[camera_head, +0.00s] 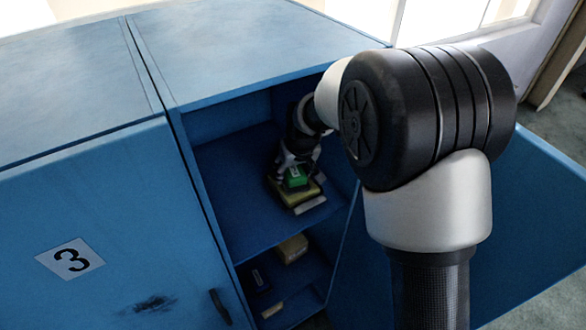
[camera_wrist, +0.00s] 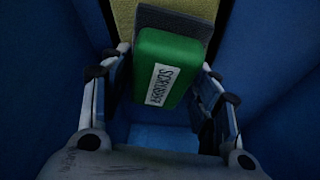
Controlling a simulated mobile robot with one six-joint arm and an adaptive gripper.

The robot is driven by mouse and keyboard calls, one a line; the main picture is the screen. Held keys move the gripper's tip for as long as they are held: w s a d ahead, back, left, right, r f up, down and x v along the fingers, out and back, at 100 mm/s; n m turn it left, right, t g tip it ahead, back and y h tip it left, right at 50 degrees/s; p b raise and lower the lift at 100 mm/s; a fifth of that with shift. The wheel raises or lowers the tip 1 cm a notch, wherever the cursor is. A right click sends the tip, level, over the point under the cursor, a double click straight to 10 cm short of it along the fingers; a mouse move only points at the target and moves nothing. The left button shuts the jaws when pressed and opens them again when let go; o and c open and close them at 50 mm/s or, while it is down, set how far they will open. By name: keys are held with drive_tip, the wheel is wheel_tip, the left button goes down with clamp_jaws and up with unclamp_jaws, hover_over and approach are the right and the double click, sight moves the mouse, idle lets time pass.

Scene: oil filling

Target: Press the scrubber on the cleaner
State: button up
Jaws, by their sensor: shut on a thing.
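The scrubber (camera_wrist: 172,70) is a green block with a white "SCRUBBER" label and a dark grey pad at its far end. My gripper (camera_wrist: 164,62) is shut on it, one finger along each side. In the head view the green scrubber (camera_head: 296,178) shows under my gripper inside the open cabinet. A yellow block (camera_head: 300,195), seemingly the cleaner, lies on the upper shelf right below the scrubber. Its yellow surface (camera_wrist: 122,20) shows beyond the grey pad in the wrist view. I cannot tell whether pad and yellow surface touch.
The blue cabinet (camera_head: 250,45) encloses my gripper, with walls close on both sides. Its open door (camera_head: 530,215) stands at the right. A tan box (camera_head: 292,248) and a dark blue item (camera_head: 258,280) sit on the lower shelf. The upper shelf (camera_head: 238,190) is bare at left.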

drive_tip(key=shift+f+b, duration=0.4)
drive_tip(key=shift+f, duration=0.2)
idle(1.4)
drive_tip(key=shift+r, duration=0.1)
